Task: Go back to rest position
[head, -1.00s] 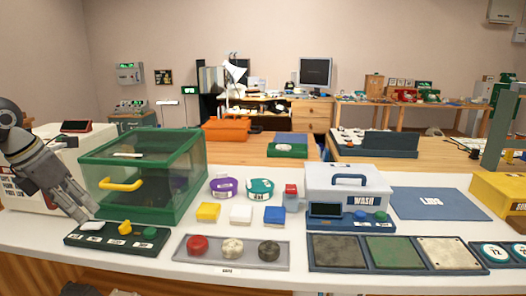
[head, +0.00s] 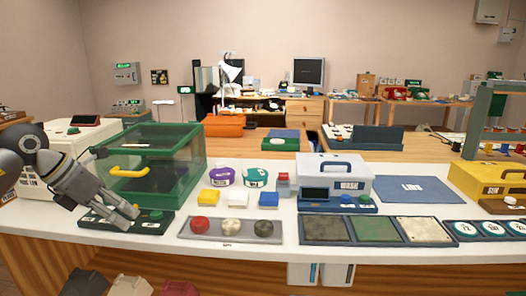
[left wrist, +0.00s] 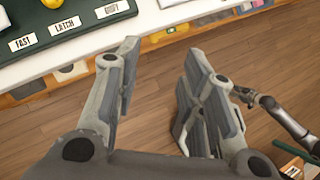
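My left gripper (head: 128,212) reaches in from the left in the head view, in front of the green clear-sided box (head: 165,175). In that view it overlaps the dark green button panel (head: 150,226) and hides part of it. In the left wrist view the two fingers of this gripper (left wrist: 162,52) are well apart with only floor between them, so it is open and empty. That view also shows the panel (left wrist: 50,36) beyond the fingers, with labels reading FAST, LATCH and SOFT or similar. A grey arm part (left wrist: 285,120), likely my right arm, shows at the right; its fingers are unclear.
The white counter (head: 275,236) holds a grey tray (head: 232,238) of three round knobs, coloured blocks, a white WASH box (head: 335,180) and a blue LIDS mat (head: 415,189). Bare wooden floor (left wrist: 150,130) lies below the left gripper.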

